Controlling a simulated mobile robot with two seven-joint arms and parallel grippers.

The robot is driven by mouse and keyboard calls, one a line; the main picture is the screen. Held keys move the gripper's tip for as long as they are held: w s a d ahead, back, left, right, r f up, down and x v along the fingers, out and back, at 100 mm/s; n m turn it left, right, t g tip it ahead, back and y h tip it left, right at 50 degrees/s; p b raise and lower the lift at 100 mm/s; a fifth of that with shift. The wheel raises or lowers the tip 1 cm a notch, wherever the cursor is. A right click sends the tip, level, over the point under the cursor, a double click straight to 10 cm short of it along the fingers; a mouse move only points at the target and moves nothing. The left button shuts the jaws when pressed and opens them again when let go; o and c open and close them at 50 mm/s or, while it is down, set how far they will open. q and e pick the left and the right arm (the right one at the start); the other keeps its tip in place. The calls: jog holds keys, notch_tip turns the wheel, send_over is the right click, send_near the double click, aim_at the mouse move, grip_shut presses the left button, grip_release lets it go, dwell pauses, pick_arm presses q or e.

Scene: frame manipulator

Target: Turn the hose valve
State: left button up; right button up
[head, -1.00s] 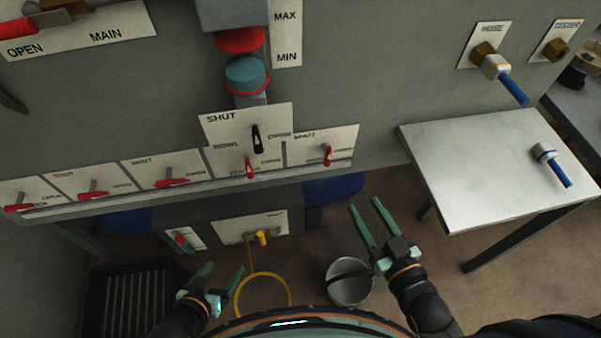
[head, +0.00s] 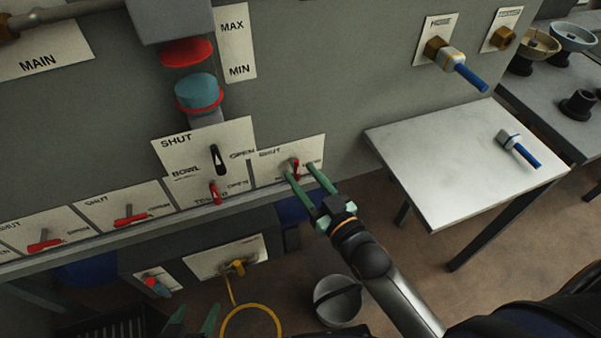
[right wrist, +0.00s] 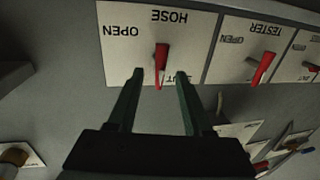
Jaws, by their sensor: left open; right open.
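The hose valve is a small red lever on a white plate (right wrist: 120,63) marked HOSE, OPEN and SHUT, upside down in the right wrist view. Its lever (right wrist: 161,62) is there, and in the head view the lever (head: 295,167) is at the right end of the lower valve row. My right gripper (head: 302,169) is open at this lever. In the right wrist view the lever's end shows between my right fingertips (right wrist: 160,74); contact cannot be told. My left gripper (head: 194,312) is open and empty at the bottom edge, partly cut off.
Neighbouring red levers include the tester lever (right wrist: 263,68), close beside. A black lever (head: 217,158) sits just left. A metal table (head: 450,185) with a blue-handled valve (head: 520,150) stands right. A bucket (head: 338,305) and yellow hose (head: 250,322) are below.

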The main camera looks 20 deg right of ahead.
jog(key=shift+x, duration=0.8)
grip_shut()
